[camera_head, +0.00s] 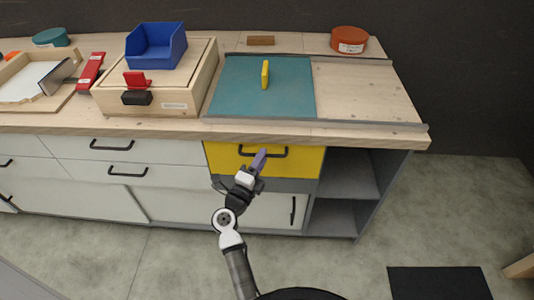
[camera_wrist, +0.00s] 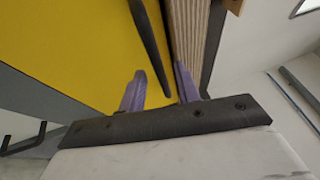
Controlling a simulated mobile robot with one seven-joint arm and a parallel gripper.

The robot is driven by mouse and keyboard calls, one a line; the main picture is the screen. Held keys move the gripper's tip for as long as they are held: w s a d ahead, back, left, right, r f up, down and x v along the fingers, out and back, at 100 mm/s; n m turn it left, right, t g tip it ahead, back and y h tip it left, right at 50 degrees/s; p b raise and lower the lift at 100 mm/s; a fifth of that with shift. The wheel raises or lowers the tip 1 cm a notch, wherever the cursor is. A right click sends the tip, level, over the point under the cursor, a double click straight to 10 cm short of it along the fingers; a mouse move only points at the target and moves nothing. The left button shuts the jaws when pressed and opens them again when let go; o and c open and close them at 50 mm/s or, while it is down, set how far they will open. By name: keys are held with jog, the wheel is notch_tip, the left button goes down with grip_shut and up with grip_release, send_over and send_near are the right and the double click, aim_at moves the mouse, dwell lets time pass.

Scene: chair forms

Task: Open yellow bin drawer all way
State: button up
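The yellow drawer front (camera_head: 224,160) is under the wooden counter and looks flush with the cabinet, so the drawer appears closed. Its black bar handle (camera_head: 279,154) is near the top of the front. My gripper (camera_head: 260,155), with purple fingers, is at the handle's middle. In the wrist view, the yellow front (camera_wrist: 60,45) fills the upper left. The dark handle (camera_wrist: 148,42) runs down between the two spread fingers of my gripper (camera_wrist: 160,72). The fingers are apart, with gaps beside the bar. I cannot tell whether either finger touches the handle.
The wooden counter edge (camera_head: 340,134) overhangs just above the drawer, and shows close beside the fingers in the wrist view (camera_wrist: 190,35). Open grey shelves (camera_head: 345,175) stand to the right, white drawers (camera_head: 75,147) to the left. The floor (camera_head: 170,265) in front looks clear.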

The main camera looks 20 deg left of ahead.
jog(key=shift+w, duration=0.25)
grip_shut()
jog(key=shift+s, duration=0.1)
dwell(0.3)
